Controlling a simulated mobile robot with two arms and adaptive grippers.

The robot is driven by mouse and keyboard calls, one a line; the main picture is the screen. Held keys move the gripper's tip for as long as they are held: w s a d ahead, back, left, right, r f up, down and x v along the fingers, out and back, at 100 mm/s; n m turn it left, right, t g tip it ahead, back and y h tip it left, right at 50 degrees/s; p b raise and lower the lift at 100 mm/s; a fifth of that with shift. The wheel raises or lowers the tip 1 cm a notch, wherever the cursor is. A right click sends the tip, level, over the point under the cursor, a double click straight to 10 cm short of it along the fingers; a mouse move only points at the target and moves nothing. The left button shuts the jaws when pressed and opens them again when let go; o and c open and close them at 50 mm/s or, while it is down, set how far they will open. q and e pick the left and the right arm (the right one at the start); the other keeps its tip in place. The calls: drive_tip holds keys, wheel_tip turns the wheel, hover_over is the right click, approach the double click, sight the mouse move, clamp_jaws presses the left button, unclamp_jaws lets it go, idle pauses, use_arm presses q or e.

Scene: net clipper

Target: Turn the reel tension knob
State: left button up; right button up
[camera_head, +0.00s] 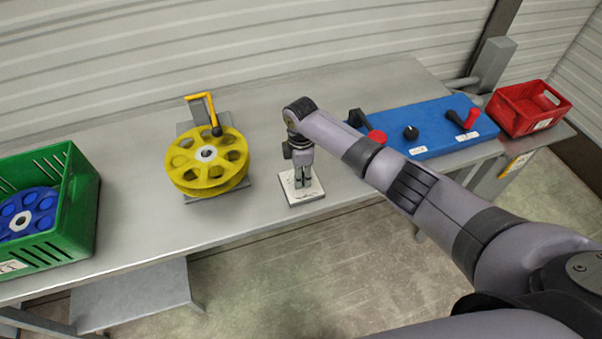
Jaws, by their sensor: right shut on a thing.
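My right gripper (303,184) points straight down over a small white plate (312,193) on the grey bench. It is shut on the reel tension knob, which the fingers hide almost wholly; I cannot tell how far it is turned. A yellow reel (180,177) stands on a grey stand to the left of the gripper, with a yellow crank arm (202,97) and black grip behind it. The reel and gripper are apart. My left gripper is not in view.
A blue panel (438,112) with a black knob (411,132) and red-ended levers lies behind my right forearm. A red crate (528,107) stands at the right end. A green crate (78,213) holding a blue reel (27,212) is at the left. Bare bench (125,180) lies between it and the yellow reel.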

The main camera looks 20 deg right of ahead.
drive_tip(key=shift+n, duration=0.4)
drive_tip(key=o, duration=1.2)
drive_tip(key=shift+r, duration=0.15)
wheel_tip(320, 180, up, 12)
drive_tip(key=shift+f, duration=0.1)
